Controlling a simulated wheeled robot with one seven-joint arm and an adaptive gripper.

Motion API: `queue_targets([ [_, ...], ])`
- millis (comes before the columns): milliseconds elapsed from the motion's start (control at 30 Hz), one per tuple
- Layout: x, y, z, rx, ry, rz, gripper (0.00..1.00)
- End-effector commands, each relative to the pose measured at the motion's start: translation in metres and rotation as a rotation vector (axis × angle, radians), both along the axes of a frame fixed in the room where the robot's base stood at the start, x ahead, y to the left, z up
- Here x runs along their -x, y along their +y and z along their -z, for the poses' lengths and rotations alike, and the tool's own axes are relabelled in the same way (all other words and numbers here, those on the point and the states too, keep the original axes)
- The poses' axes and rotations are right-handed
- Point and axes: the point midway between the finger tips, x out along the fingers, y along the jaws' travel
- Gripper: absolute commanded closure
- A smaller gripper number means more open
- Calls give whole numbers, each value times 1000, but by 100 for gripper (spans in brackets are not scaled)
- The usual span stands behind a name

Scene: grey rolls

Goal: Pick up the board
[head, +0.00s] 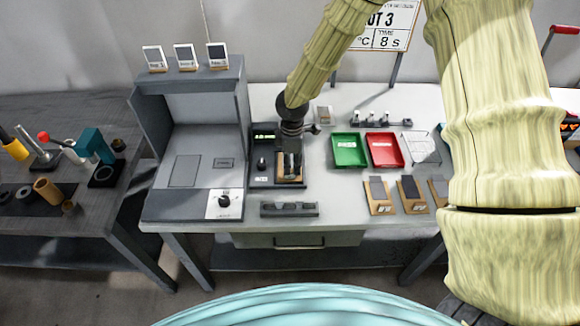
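My gripper (289,176) points down over a dark bench device (262,181) with a small green display and a knob. It covers the right part of that device. A tan and grey patch shows at the fingers, and I cannot tell whether it is a held piece or part of the device. The finger gap is too small to read. Small dark grey boards lean on wooden stands to the right: a left one (377,187), a middle one (411,188) and a right one (440,187) partly hidden by my arm. I cannot tell which board the task means.
A green tray (348,150) and a red tray (384,150) lie right of my gripper. A grey booth (159,202) stands left, with cards on its top. A dark slotted holder (289,209) lies near the front edge. A side table (62,225) holds tools.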

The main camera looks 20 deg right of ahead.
Motion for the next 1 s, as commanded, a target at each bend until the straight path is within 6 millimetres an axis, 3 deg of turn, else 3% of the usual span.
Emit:
queue_targets([
  [400,3,3,38,1,1,2,62],
  [767,2,3,45,0,0,3,62],
  [800,2,3,45,0,0,3,64],
  [1000,2,3,45,0,0,3,100],
])
